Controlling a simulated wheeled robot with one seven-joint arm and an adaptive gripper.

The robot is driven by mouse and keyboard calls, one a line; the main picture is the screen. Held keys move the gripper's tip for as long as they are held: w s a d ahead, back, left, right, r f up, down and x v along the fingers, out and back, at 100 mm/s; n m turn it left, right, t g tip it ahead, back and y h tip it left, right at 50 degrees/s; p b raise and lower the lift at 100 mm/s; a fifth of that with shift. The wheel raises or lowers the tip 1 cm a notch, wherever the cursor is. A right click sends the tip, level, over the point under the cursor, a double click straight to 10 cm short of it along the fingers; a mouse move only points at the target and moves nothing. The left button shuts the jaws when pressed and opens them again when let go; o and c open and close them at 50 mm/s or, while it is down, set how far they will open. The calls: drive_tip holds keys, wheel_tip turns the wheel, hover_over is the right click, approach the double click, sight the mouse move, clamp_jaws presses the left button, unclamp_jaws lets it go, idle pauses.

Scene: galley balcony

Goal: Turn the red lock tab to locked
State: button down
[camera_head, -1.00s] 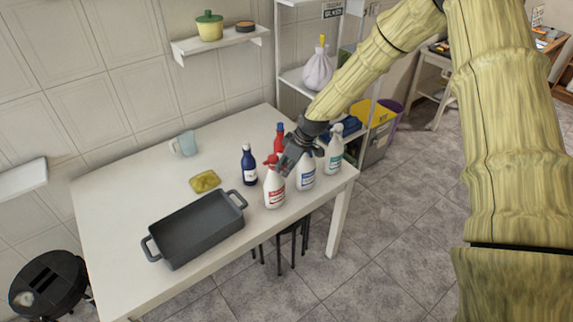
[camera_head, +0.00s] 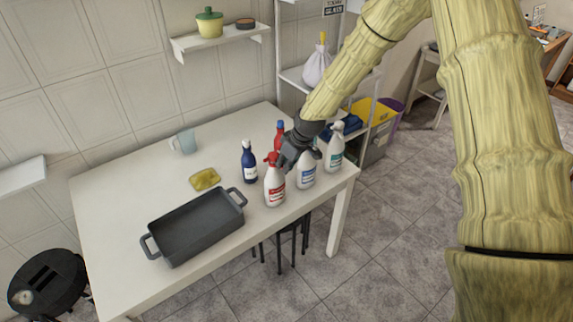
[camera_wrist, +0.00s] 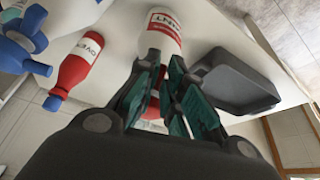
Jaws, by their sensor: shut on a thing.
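A white spray bottle with a red label (camera_head: 275,188) and a red spray head (camera_head: 271,158) stands upright near the table's front right edge. In the wrist view its white body (camera_wrist: 160,35) points away from me. My gripper (camera_head: 284,158) is at the right side of this red head. Its teal-padded fingers (camera_wrist: 160,100) are shut on a red part of the head, which shows between and behind them. The fingers hide most of the head. I cannot make out the lock tab or which way it is turned.
A blue bottle (camera_head: 249,165), a red bottle with a blue cap (camera_head: 279,133), a blue-labelled spray bottle (camera_head: 306,172) and a teal-labelled one (camera_head: 335,150) stand close by. A dark roasting pan (camera_head: 195,230) and a yellow sponge (camera_head: 205,179) lie to the left.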

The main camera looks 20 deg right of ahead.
drive_tip(key=shift+s+a+m+t+h+b, duration=0.15)
drive_tip(key=shift+a+m+h+b, duration=0.35)
drive_tip(key=shift+m, duration=0.85)
drive_tip(key=shift+s+a+m+t+h+b, duration=0.1)
drive_tip(key=shift+a+m+h+b, duration=0.35)
drive_tip(key=shift+m, duration=0.85)
drive_tip(key=shift+s+a+m+t+h+b, duration=0.2)
drive_tip(key=shift+a+m+h, duration=0.45)
drive_tip(key=shift+m, duration=0.7)
drive_tip(key=shift+a, duration=0.1)
drive_tip(key=c, duration=1.5)
unclamp_jaws()
drive_tip(key=shift+r, duration=0.1)
drive_tip(key=shift+v, duration=5.95)
drive_tip(key=shift+w, duration=0.1)
